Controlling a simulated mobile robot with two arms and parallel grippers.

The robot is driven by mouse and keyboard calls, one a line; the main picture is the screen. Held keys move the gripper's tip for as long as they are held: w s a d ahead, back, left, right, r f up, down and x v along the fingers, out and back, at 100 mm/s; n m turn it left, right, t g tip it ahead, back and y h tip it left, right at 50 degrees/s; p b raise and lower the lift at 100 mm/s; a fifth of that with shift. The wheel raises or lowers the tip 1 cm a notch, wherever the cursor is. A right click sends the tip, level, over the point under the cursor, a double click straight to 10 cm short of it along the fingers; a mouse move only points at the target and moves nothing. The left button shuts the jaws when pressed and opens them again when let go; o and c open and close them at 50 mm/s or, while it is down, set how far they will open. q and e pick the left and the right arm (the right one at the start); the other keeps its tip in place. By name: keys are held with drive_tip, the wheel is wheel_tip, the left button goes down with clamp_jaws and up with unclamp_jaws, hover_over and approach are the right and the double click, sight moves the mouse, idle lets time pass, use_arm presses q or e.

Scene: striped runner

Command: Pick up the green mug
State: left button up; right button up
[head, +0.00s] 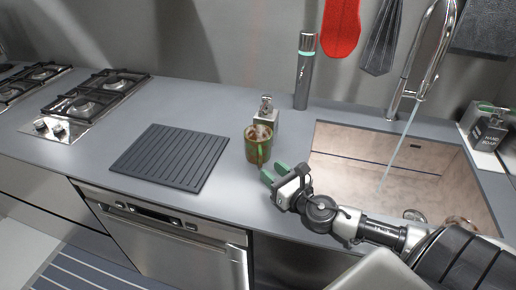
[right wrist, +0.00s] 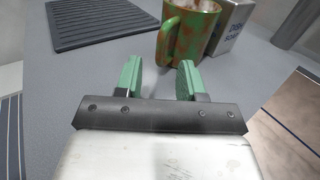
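The green mug (head: 252,146) with brownish patches stands upright on the grey counter, its handle facing the front. In the right wrist view the mug (right wrist: 196,30) stands just beyond the fingertips, with its handle toward the gap between them. My right gripper (head: 272,173) is at the counter, to the lower right of the mug and apart from it. In the right wrist view its green fingers (right wrist: 158,75) are spread, with nothing between them. My left gripper is in neither view.
A soap dispenser (head: 266,112) stands close behind the mug. A dark ribbed mat (head: 172,157) lies to the left. The sink (head: 350,165) with running water is to the right. A tall grey bottle (head: 304,72) stands at the back wall.

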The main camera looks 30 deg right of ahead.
sight(261, 161)
drive_tip(key=w, duration=0.2)
drive_tip(key=w+p, duration=0.1)
drive_tip(key=w, duration=0.2)
drive_tip(key=shift+w+a, duration=0.3)
clamp_jaws()
drive_tip(key=shift+r, duration=0.1)
